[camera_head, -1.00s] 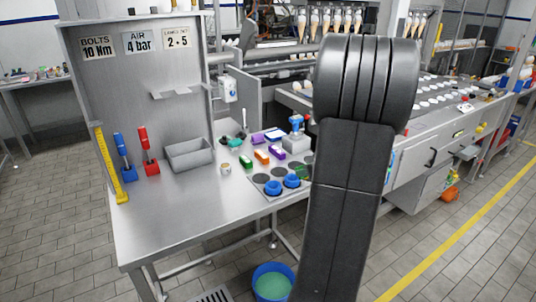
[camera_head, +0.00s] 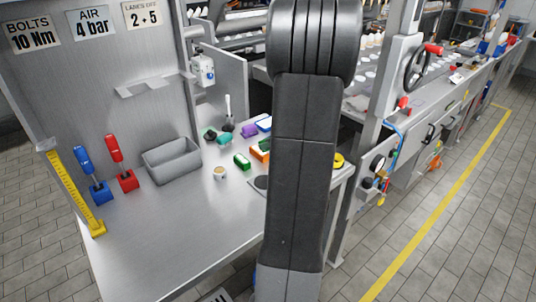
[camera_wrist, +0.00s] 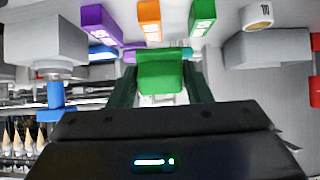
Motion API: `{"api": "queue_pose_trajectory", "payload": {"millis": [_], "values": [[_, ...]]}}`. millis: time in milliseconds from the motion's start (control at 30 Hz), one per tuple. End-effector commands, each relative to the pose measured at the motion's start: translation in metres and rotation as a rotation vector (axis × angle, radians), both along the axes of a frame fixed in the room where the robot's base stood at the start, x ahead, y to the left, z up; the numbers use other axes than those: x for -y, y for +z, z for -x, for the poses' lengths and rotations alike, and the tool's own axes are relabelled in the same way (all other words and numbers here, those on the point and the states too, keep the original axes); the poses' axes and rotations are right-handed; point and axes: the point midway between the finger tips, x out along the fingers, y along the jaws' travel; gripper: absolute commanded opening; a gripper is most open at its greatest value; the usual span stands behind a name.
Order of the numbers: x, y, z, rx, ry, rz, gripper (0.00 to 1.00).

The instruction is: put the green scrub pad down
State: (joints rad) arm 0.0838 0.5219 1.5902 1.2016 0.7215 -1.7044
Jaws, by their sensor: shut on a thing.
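The green scrub pad (camera_wrist: 160,76) sits between the dark green fingers of my gripper (camera_wrist: 158,70) in the wrist view. My gripper is shut on it, and the pad's far end reaches past the fingertips. A purple and blue-green strip shows just behind the pad. I cannot tell the pad's height above the bench. In the head view my own arm hides the gripper and the pad. The steel bench (camera_head: 175,235) has a wide bare area at its front left.
A green block (camera_head: 242,161), an orange block (camera_head: 260,148) and a purple block (camera_head: 249,131) lie near my arm. A small cup (camera_head: 219,173) and a grey bin (camera_head: 172,160) stand to their left.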

Motion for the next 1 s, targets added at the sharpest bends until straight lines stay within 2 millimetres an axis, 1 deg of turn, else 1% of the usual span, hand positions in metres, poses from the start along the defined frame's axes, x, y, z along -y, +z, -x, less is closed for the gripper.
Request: {"api": "queue_pose_trajectory", "payload": {"millis": [33, 100, 267, 500, 600, 800, 833, 900, 933, 1000], "values": [[0.001, -0.011, 0.0, -0.006, -0.003, -0.002, 0.26], [0.001, -0.021, 0.0, -0.004, -0.002, -0.001, 0.26], [0.0, -0.033, 0.0, -0.001, -0.001, -0.001, 0.26], [0.0, -0.063, 0.0, -0.003, -0.001, -0.001, 0.26], [0.0, -0.068, 0.0, -0.001, -0.001, -0.001, 0.26], [0.0, -0.069, 0.0, 0.002, 0.0, 0.0, 0.26], [0.0, -0.069, 0.0, 0.002, 0.0, 0.0, 0.48], [0.0, -0.069, 0.0, 0.001, -0.001, 0.0, 0.62], [0.0, -0.069, 0.0, 0.001, -0.001, 0.0, 0.66], [0.0, -0.069, 0.0, 0.001, -0.001, 0.0, 0.66]]}}
